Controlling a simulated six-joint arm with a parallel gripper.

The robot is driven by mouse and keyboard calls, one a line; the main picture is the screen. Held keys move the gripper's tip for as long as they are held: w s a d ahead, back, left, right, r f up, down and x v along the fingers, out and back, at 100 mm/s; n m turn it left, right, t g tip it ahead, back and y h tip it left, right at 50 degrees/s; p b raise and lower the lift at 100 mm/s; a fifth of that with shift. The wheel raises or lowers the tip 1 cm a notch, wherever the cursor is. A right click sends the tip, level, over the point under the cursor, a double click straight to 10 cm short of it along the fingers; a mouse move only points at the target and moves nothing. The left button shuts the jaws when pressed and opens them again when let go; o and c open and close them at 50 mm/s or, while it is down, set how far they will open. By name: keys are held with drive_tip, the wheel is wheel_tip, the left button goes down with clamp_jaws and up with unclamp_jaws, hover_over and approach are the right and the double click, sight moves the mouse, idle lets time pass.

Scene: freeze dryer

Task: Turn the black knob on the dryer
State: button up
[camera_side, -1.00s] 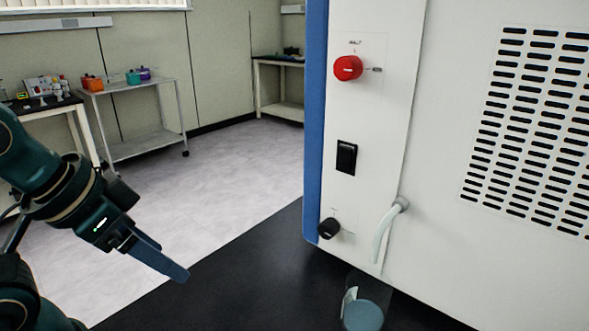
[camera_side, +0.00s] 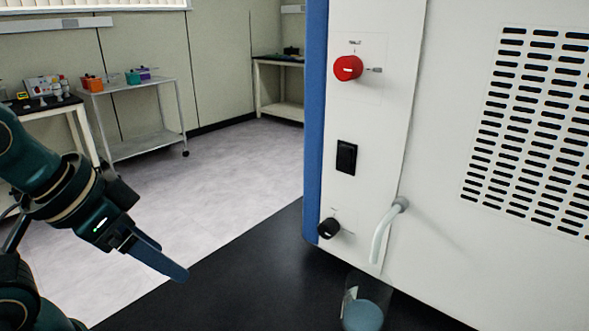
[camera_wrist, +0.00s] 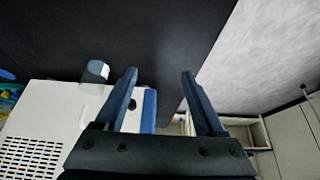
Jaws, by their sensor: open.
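The black knob (camera_side: 329,228) sits low on the side of the white dryer (camera_side: 385,130), just above the black bench top. A red knob (camera_side: 348,68) is high on the same panel, with a black switch (camera_side: 346,157) between them. My gripper (camera_side: 180,273) is at the left, well apart from the dryer, pointing down and right. In the wrist view my gripper (camera_wrist: 160,75) has its two blue fingers spread with nothing between them.
A pale hose (camera_side: 383,238) bends down from the dryer into a clear beaker (camera_side: 362,310) of bluish liquid, right of the black knob. The black bench top (camera_side: 255,275) is bare between my gripper and the dryer. A cart (camera_side: 140,110) stands far behind.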

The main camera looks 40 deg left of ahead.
drive_tip(key=w+r+t, duration=0.3)
drive_tip(key=w+t, duration=0.1)
drive_tip(key=w, duration=0.3)
drive_tip(key=w+d+r+t+y, duration=0.1)
drive_tip(key=w+r+t, duration=0.2)
drive_tip(key=w, duration=0.5)
drive_tip(key=w+r+t+y, duration=0.1)
drive_tip(key=w+r+t, duration=0.2)
drive_tip(key=w+t, duration=0.3)
drive_tip(key=shift+w+d+r+m, duration=0.15)
drive_tip(key=shift+w+r+m, duration=0.05)
drive_tip(key=shift+w, duration=0.3)
drive_tip(key=shift+w+d+r+m, duration=0.15)
drive_tip(key=shift+w+m, duration=0.05)
drive_tip(key=shift+w, duration=0.3)
drive_tip(key=shift+m+t, duration=0.6)
drive_tip(key=shift+m, duration=0.3)
drive_tip(key=f, duration=0.1)
drive_tip(key=d+f, duration=0.1)
drive_tip(key=f, duration=0.3)
drive_tip(key=shift+d, duration=0.35)
drive_tip(key=m+g+h, duration=0.2)
drive_tip(key=m, duration=0.2)
approach(324, 233)
drive_tip(key=w, duration=0.4)
drive_tip(key=shift+w+a, duration=0.15)
drive_tip(key=shift+w, duration=0.1)
drive_tip(key=shift+w+f, duration=0.1)
drive_tip(key=shift+f, duration=0.05)
drive_tip(key=shift+w, duration=2.4)
